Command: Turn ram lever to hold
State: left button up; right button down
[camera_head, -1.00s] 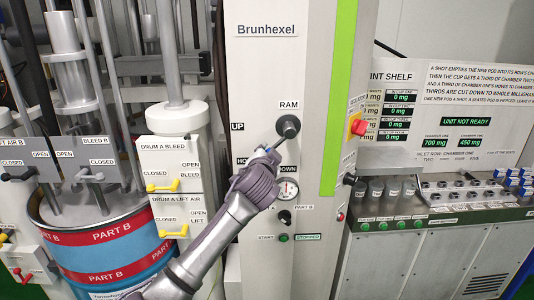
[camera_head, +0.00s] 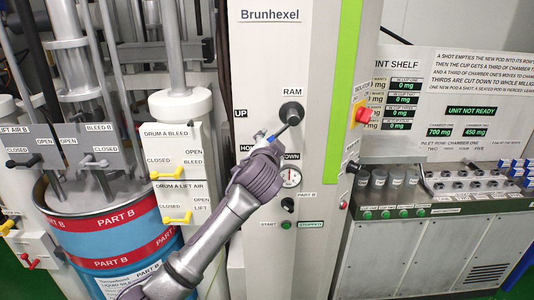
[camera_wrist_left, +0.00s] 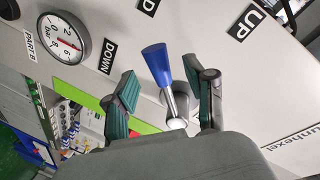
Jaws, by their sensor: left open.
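The ram lever (camera_head: 291,113) has a dark round hub on the white Brunhexel panel, under the RAM label. Its arm slants down and left towards my left gripper (camera_head: 264,140), which partly covers the lever's end and the HOLD label (camera_head: 244,148). The DOWN label (camera_head: 291,156) is below the hub and the UP label (camera_head: 240,113) is to its left. In the left wrist view, the lever's blue handle (camera_wrist_left: 156,64) stands between the spread fingers of my open left gripper (camera_wrist_left: 170,88), with gaps visible on both sides. The exact lever setting is hard to tell. My right gripper is out of view.
A pressure gauge (camera_head: 291,178) and a small black knob (camera_head: 288,204) sit below the lever. A red-and-yellow isolator switch (camera_head: 362,115) is on the column's right side. A blue drum (camera_head: 110,235) and yellow valve handles (camera_head: 170,176) stand at left.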

pick_arm(q)
jog(key=s+a+r, duration=0.1)
jog(key=s, duration=0.8)
jog(key=shift+s+a+r, duration=0.2)
jog(key=shift+s+a, duration=0.05)
jog(key=shift+s, duration=0.1)
